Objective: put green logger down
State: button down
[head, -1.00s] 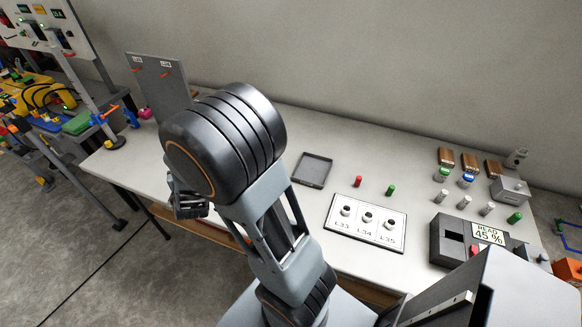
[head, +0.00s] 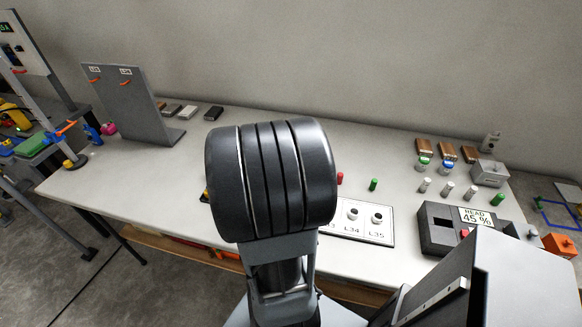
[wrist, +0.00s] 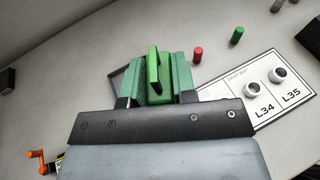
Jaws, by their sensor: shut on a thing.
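The green logger (wrist: 153,72) is between the jaws of my gripper (wrist: 155,85) in the wrist view, an upright green piece with a thin raised plate. My gripper is shut on it. It hangs over the table just left of the white board (wrist: 266,92), with the edge of a dark tray (wrist: 117,82) partly showing behind it. Whether the logger touches anything below cannot be told. In the head view my arm hides the gripper, the logger and the tray.
A red cylinder (head: 340,178) and a green cylinder (head: 374,184) stand behind the board (head: 385,238). A grey box with a "45 %" display (head: 475,216) is at the right. A grey upright panel (head: 130,103) stands at the left. The table between panel and arm is mostly clear.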

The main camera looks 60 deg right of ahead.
jog(key=shift+w+d+f+b, duration=0.1)
jog(key=shift+w+d+f, duration=1.45)
jog(key=shift+f, duration=0.55)
jog(key=shift+w+d+f+b, duration=0.15)
jog(key=shift+w+d+f, duration=1.4)
jog(key=shift+f, duration=0.6)
jog(key=shift+w+d+f+b, duration=0.1)
jog(key=shift+w+d+f, duration=1.15)
jog(key=shift+w+f, duration=0.7)
jog(key=shift+s+f, duration=0.2)
jog(key=shift+f, duration=0.05)
jog(key=shift+f+b, duration=0.15)
jog(key=shift+b, duration=0.15)
jog(key=c, duration=0.9)
grip_release()
